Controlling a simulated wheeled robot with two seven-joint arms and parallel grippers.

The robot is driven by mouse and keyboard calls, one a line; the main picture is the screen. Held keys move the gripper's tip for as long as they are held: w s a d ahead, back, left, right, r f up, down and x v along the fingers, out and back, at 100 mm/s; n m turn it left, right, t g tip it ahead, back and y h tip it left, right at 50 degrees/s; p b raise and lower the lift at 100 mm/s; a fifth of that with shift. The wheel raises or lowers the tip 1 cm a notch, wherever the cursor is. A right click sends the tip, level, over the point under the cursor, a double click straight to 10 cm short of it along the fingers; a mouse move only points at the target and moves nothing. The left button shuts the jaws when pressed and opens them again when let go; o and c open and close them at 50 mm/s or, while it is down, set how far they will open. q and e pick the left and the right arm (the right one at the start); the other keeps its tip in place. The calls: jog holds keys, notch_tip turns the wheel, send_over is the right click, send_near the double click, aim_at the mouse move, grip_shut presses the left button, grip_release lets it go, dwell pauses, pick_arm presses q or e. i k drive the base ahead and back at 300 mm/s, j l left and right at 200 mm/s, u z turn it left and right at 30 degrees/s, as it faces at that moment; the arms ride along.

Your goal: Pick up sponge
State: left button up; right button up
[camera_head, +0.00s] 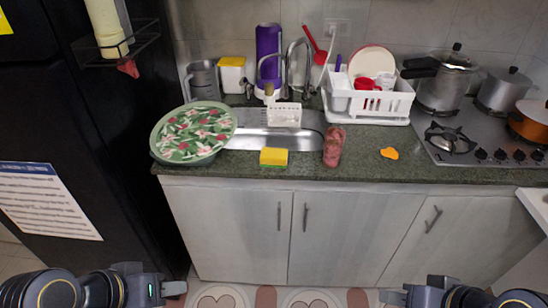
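A yellow sponge (273,156) with a thin darker edge lies on the front rim of the counter, just before the sink (262,131). My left gripper (172,289) is low at the bottom left, well below the counter and away from the sponge. My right gripper (390,297) is at the bottom right, also far from the sponge. Nothing shows between the fingers of either, and I cannot tell how far they are apart.
An orange piece (389,153) lies further right. A white dish rack (370,98), faucet (297,65) and stove (470,135) are behind. Cabinet doors (228,226) front the counter.

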aim_at(269, 156)
jog(key=j+z, duration=0.1)
jog(key=z, duration=0.3)
jog(key=j+z, duration=0.15)
jog(key=z, duration=0.25)
jog(key=j+z, duration=0.1)
jog(key=z, duration=0.3)
jog(key=j+z, duration=0.1)
jog(key=z, duration=0.3)
jog(key=k+j+z, duration=0.2)
jog(key=j, duration=0.2)
jog(key=k+j+z, duration=0.25)
jog(key=j, duration=0.15)
jog(key=k+j+z, duration=0.2)
jog(key=j, duration=0.15)
jog(key=i+j, duration=0.1)
jog(key=j, duration=0.25)
jog(key=i+j, duration=0.15)
jog(key=j, duration=0.15)
